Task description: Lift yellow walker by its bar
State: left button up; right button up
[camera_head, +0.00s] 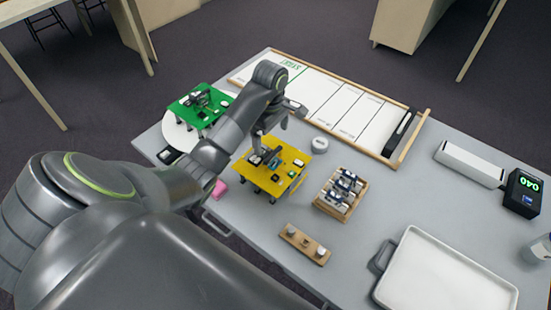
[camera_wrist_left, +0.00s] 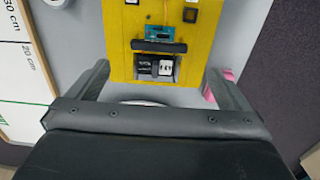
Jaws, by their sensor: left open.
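The yellow walker (camera_head: 291,165), a flat yellow plate with small parts on top and short legs, stands on the grey table. In the left wrist view, its yellow plate (camera_wrist_left: 119,30) fills the top middle, with a dark bar (camera_wrist_left: 158,46) across it. A teal circuit board and a black-and-white part show beside the bar. My left gripper (camera_head: 264,139) is over the walker's far left side. In the wrist view, my left gripper (camera_wrist_left: 157,70) is open, its fingers on either side of the plate's near end, with nothing between them. The bar lies just beyond the fingertips. My right gripper is not in view.
A green walker (camera_head: 192,104) stands at the far left. A marked track board (camera_head: 340,105) lies behind. A white round object (camera_head: 319,145), a wooden tray of parts (camera_head: 328,210) and a pegged block (camera_head: 305,244) are close by. A white tray (camera_head: 440,280) is front right.

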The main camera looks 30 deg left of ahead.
aim_at(274, 154)
pick_arm(q)
jog(key=shift+d+f+b, duration=0.1)
jog(key=shift+f+b, duration=2.2)
jog(key=shift+f, duration=0.45)
jog(key=shift+d+f, duration=0.2)
jog(key=shift+f, duration=1.65)
jog(key=shift+w, duration=0.1)
jog(key=c, duration=1.1)
